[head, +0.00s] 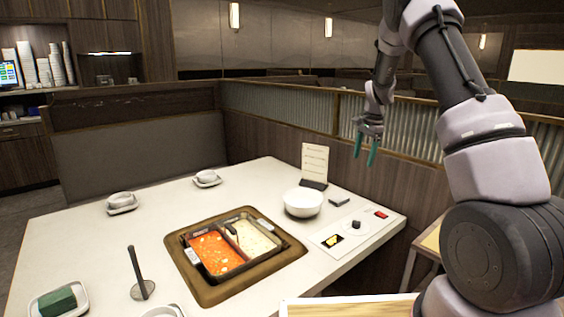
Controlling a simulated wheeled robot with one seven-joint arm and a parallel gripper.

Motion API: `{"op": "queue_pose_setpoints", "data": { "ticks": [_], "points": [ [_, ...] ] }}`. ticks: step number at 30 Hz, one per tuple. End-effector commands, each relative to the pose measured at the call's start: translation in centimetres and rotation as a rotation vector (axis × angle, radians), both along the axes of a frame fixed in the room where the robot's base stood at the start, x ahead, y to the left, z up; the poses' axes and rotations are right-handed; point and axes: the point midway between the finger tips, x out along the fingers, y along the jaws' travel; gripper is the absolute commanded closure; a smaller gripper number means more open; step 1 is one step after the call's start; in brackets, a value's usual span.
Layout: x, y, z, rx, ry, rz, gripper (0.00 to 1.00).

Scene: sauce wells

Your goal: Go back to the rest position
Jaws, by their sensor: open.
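My gripper (365,150) hangs from my arm at the upper right of the head view, above the table's far right side. Its two green fingers point down and stand apart, with nothing between them. A split pot with red broth (216,256) on the left and pale broth (257,237) on the right sits in the table's brown recess (288,254). The gripper is well above and to the right of the pot.
The white table (70,222) holds a white bowl (303,203), a menu card (314,162), a control panel (352,229), a ladle (140,285) and a tray with a green block (58,303). A bench (140,150) and a corrugated partition (415,130) stand behind.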

Motion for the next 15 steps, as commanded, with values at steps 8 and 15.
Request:
{"op": "queue_pose_setpoints", "data": {
  "ticks": [8, 15],
  "points": [
    [-7.9, 1.6, 12.9, 0.046, -0.158, 0.156, 0.24],
    [-16.7, 3.1, 20.4, 0.035, -0.293, 0.311, 0.24]
  ]
}}
